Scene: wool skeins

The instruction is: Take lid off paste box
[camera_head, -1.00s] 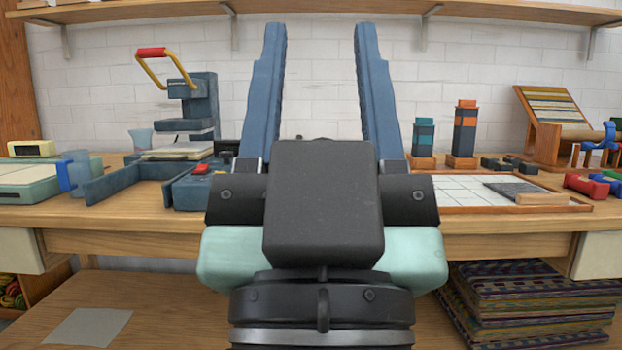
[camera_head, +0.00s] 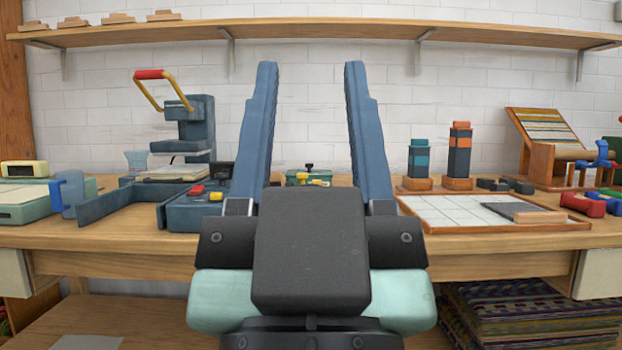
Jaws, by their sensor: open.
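My gripper (camera_head: 311,66) is open and empty, its two long blue fingers pointing up and wide apart in front of the workbench. Between the fingers, farther back on the bench, is a small green box (camera_head: 298,180) with a dark knob (camera_head: 309,167) on top; it looks like the paste box with its lid on. A small yellow thing (camera_head: 318,183) shows at its front. The gripper is apart from the box, and my gripper's body hides the bench in front of it.
A blue press (camera_head: 197,130) with a red-handled lever and a blue device (camera_head: 190,212) with red and yellow parts stand left. A tiled tray (camera_head: 450,212) lies right, with two striped towers (camera_head: 459,150) behind it. A shelf (camera_head: 320,30) runs above.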

